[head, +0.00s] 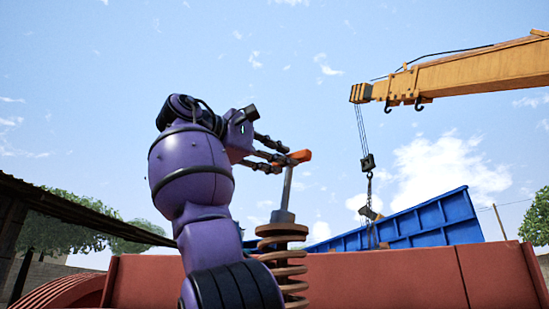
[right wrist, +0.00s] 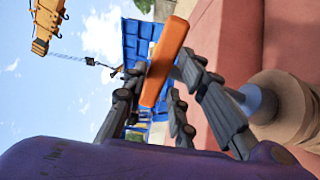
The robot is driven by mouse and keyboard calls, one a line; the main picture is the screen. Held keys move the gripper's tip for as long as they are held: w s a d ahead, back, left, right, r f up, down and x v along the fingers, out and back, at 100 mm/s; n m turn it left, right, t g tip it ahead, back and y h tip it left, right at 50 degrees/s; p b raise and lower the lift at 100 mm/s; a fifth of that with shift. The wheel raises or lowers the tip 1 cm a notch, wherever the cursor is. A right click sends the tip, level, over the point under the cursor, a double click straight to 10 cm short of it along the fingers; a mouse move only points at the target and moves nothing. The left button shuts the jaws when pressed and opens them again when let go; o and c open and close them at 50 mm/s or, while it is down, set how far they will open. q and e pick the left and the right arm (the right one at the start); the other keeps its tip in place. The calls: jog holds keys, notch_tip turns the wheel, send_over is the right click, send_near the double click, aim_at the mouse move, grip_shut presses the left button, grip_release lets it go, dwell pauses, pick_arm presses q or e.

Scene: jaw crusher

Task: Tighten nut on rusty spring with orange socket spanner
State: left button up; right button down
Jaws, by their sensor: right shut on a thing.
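The orange socket spanner (head: 287,191) stands upright, its orange handle at the top and its grey shaft running down. My right gripper (head: 287,157) is shut on the orange handle, which also shows between the fingers in the right wrist view (right wrist: 166,60). The rusty spring (head: 287,257) stands upright below the spanner. The spanner's lower end meets the top of the spring; the nut is hidden there. My left gripper is not in view.
The red crusher body (head: 390,280) spans behind the spring. Behind it are a blue bin (head: 440,222) and a yellow crane boom (head: 470,73) with a hanging hook. Open sky surrounds the gripper above.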

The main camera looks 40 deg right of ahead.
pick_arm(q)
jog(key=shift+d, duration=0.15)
pick_arm(e)
jog(key=shift+s+d+f, duration=0.15)
jog(key=shift+f, duration=0.05)
jog(key=c, duration=1.8)
grip_release()
jog(key=o, duration=0.4)
jog(key=shift+s+d+r, duration=0.1)
jog(key=shift+s, duration=0.4)
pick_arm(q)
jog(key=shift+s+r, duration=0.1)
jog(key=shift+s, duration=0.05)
pick_arm(e)
jog(key=shift+o, duration=0.2)
jog(key=a, duration=1.2)
